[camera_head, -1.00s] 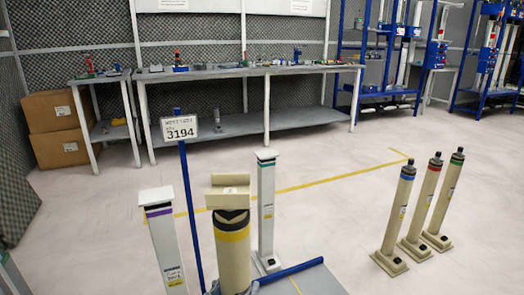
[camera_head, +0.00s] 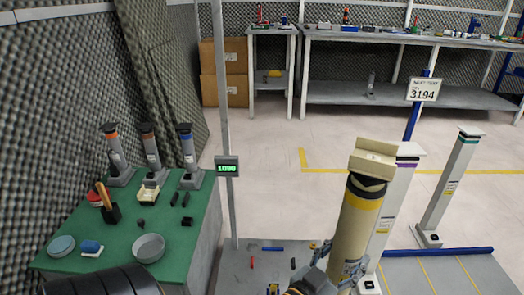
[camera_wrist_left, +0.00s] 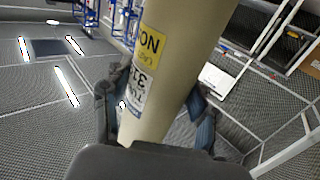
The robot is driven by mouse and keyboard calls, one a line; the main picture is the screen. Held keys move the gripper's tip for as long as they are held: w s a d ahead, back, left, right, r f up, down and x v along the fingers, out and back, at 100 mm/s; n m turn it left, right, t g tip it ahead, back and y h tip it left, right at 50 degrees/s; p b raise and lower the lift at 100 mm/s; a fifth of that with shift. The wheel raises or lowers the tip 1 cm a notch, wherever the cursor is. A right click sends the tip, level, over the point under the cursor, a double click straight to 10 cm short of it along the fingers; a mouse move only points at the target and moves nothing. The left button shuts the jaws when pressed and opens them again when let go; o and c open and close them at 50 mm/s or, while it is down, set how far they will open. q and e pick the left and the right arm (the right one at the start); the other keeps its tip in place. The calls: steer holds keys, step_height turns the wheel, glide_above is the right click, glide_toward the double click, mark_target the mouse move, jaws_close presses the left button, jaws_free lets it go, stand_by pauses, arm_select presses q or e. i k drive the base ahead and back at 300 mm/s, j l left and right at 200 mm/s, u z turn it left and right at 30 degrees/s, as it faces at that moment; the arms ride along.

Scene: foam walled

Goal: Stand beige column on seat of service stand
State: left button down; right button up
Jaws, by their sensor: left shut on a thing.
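The beige column (camera_head: 355,225) has a yellow band, a black band and a block-shaped beige top. It leans slightly to the right in the head view. My left gripper (camera_head: 335,272) is shut around its lower part; the column's bottom end is out of the head view. In the left wrist view the column (camera_wrist_left: 175,70) passes between the fingers, its label appearing upside down. A grey-topped stand (camera_head: 240,262) with a post and a green display reading 1090 (camera_head: 227,167) is left of the gripper; I cannot tell whether it is the service stand. My right gripper is not in view.
A green table (camera_head: 110,250) at left holds several small columns, dishes and tools. Small tools lie on the grey top. Two white columns (camera_head: 385,220) (camera_head: 450,185) stand right of the held column, near a sign reading 3194 (camera_head: 423,90). Floor behind is clear.

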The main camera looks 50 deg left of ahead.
mark_target(273, 269)
steer(key=k+j, duration=0.1)
steer(key=j, duration=0.45)
steer(key=k+j, duration=0.1)
steer(key=j, duration=0.4)
steer(key=k+j+z, duration=0.1)
steer(key=j, duration=0.45)
steer(key=i, duration=0.5)
